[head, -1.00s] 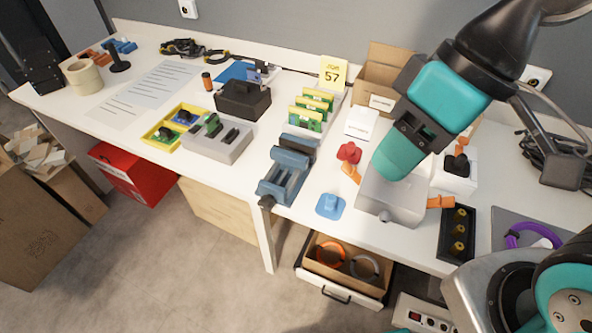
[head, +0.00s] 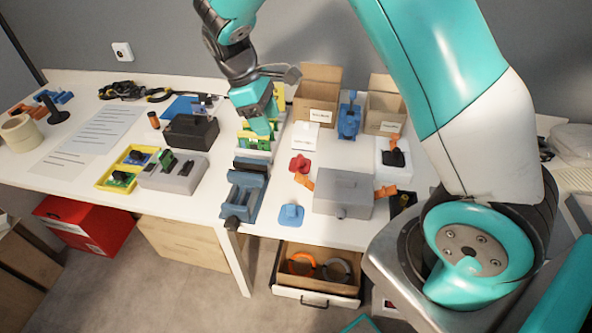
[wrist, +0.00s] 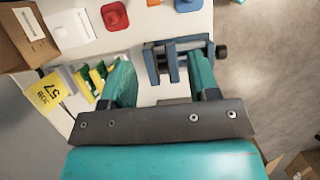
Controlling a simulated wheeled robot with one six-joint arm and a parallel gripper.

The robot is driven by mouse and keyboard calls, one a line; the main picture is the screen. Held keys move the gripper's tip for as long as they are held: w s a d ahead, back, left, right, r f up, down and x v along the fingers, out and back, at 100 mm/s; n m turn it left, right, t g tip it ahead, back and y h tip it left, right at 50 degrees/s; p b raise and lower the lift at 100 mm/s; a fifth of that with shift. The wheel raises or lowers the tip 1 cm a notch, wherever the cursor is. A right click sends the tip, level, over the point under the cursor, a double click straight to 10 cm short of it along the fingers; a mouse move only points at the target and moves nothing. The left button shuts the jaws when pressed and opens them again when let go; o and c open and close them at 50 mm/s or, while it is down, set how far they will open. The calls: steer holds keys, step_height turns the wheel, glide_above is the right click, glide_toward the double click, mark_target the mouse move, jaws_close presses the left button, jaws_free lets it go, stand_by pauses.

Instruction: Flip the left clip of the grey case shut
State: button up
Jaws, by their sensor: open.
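The grey case (head: 343,197) sits on the table with its lid down and a round knob on its front. Its orange left clip (head: 304,182) sticks out from the left side, so it looks swung open. Its orange right clip (head: 386,191) sticks out on the right side. My gripper (head: 262,128) is in the air left of and behind the case, above the rack of green boards. In the wrist view my gripper (wrist: 162,76) shows its two teal fingers apart with nothing between them. The case is not clearly visible in the wrist view.
A blue-grey vise (head: 245,190) stands left of the case; it also shows in the wrist view (wrist: 180,57). A red part (head: 300,163) and a blue part (head: 291,214) lie close to the left clip. An open drawer (head: 316,275) is below the table edge.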

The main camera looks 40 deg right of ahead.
mark_target(298, 175)
steer(key=x, duration=0.6)
steer(key=p+x, duration=0.1)
steer(key=x, duration=0.5)
steer(key=d+p+x, duration=0.1)
steer(key=x, duration=0.5)
steer(key=shift+w+d+f, duration=0.15)
steer(key=shift+w+f, duration=0.1)
steer(key=shift+f, duration=0.05)
steer(key=c, duration=0.9)
